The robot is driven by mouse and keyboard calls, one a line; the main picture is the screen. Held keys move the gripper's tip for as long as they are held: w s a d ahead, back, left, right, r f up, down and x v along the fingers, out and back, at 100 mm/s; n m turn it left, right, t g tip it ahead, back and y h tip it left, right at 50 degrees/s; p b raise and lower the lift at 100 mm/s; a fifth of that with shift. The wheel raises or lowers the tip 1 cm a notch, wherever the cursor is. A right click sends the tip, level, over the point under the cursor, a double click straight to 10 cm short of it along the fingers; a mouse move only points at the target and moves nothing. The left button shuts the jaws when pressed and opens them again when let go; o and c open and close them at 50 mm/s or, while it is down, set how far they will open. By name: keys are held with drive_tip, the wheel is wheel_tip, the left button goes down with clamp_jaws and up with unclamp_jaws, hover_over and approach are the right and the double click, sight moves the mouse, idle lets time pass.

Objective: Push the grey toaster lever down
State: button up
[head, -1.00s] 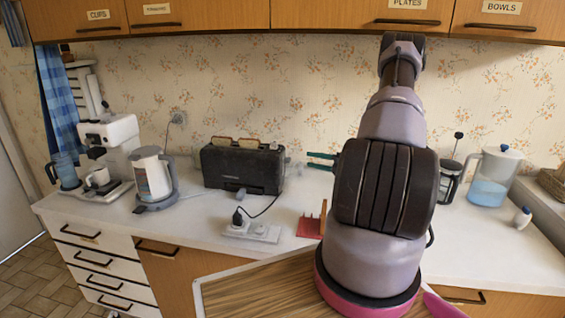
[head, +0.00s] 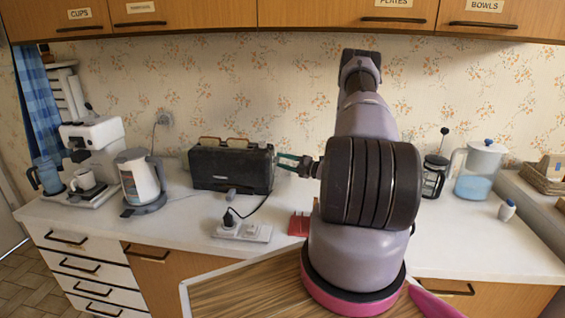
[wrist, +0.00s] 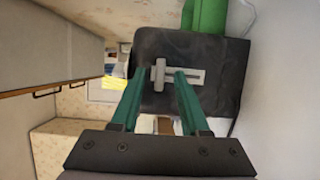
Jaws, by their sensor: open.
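The dark toaster (head: 230,170) stands on the counter against the back wall, with bread slices (head: 238,143) showing at its top. In the wrist view its dark end face fills the middle, with the grey lever (wrist: 159,76) on a pale slotted plate (wrist: 188,77). My gripper (head: 286,161) is at the toaster's right end, with its green fingers pointing at that end. In the wrist view my gripper (wrist: 159,71) is open, and the lever shows between the two fingertips. Whether a finger touches it I cannot tell. The lever is not clear in the head view.
A power strip (head: 243,231) with a black plug and cord lies in front of the toaster. A red holder (head: 299,225) is near it. A kettle (head: 140,180) and a coffee machine (head: 92,155) stand left. A water jug (head: 479,170) stands right.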

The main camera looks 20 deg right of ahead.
drive_tip(key=shift+w+a, duration=0.15)
drive_tip(key=shift+c, duration=0.3)
clamp_jaws()
drive_tip(key=shift+f, duration=0.1)
idle(1.1)
